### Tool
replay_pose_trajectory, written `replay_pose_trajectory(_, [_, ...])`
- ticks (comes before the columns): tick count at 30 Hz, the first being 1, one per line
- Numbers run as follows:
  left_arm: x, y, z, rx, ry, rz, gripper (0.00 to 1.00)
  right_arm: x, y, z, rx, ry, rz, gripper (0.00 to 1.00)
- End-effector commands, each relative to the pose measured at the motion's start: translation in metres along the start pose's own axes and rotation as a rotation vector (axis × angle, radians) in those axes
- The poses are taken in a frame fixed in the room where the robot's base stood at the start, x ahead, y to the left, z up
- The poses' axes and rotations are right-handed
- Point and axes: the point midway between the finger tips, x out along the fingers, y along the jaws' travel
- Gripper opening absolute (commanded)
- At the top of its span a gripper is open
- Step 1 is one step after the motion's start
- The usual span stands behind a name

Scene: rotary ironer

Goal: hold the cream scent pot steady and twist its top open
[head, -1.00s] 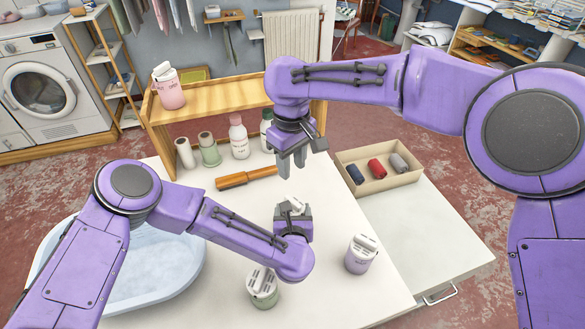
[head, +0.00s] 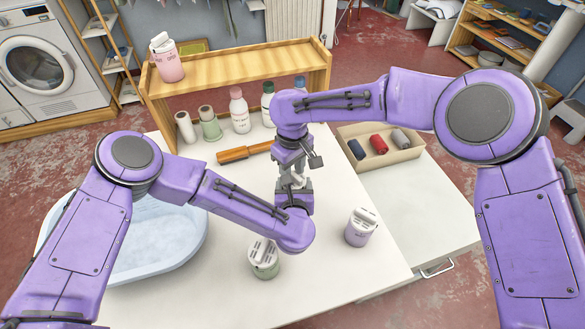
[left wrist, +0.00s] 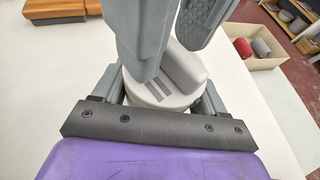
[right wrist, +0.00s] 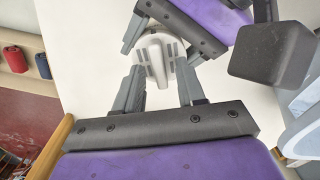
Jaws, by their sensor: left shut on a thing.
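The cream scent pot, off-white with a raised ridge across its top, shows in the left wrist view (left wrist: 182,72) and right wrist view (right wrist: 157,50). In the head view it is mostly hidden between my grippers. My left gripper (head: 294,186) is shut around the pot's body, one finger on each side. My right gripper (head: 293,172) points down just above the pot. Its fingers (right wrist: 158,88) are apart, near the two sides of the ridge, and hold nothing; whether they touch the top I cannot tell.
A green-bodied pot (head: 264,262) and a lavender pot (head: 360,229) stand in front. A pink pot (head: 168,64) is on the wooden shelf (head: 235,65). A blue basin (head: 150,250) is at left. A wooden-handled tool (head: 243,152) and a tray of rolls (head: 405,154) lie behind.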

Motion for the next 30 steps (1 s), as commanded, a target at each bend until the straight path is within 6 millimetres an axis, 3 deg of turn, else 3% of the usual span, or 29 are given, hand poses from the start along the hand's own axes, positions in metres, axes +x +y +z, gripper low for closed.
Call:
replay_pose_trajectory(2, [0.0,0.0,0.0,0.0,0.0,0.0,0.4,-0.0002,0.0,0.0,0.0,0.0,0.0,0.39])
replay_pose_trajectory(4, [0.0,0.0,0.0,0.0,0.0,0.0,0.4,-0.0003,0.0,0.0,0.0,0.0,0.0,0.23])
replay_pose_trajectory(6, [0.0,0.0,0.0,0.0,0.0,0.0,0.4,-0.0004,0.0,0.0,0.0,0.0,0.0,0.0])
replay_pose_trajectory(7, [0.0,-0.0001,0.0001,0.0,0.0,0.0,0.4,-0.0004,0.0,0.0,0.0,0.0,0.0,0.0])
replay_pose_trajectory(25, [0.0,0.0,0.0,0.0,0.0,0.0,0.4,-0.0007,-0.0007,0.0,-0.138,0.0,0.0,0.0])
replay_pose_trajectory(26, [0.0,-0.0001,-0.0001,0.0,0.0,0.0,0.4,-0.0007,-0.0007,0.0,-0.138,0.0,0.0,0.19])
replay_pose_trajectory(27, [0.0,0.0,-0.0001,0.0,0.0,0.0,0.4,-0.0007,-0.0007,0.0,-0.138,0.0,0.0,0.32])
replay_pose_trajectory(28, [0.0,-0.0001,-0.0001,0.0,0.0,0.0,0.4,-0.0007,-0.0007,0.0,-0.138,0.0,0.0,0.39])
replay_pose_trajectory(30, [0.0,0.0,-0.0001,0.0,0.0,0.0,0.4,-0.0007,-0.0007,0.0,-0.137,0.0,0.0,0.39])
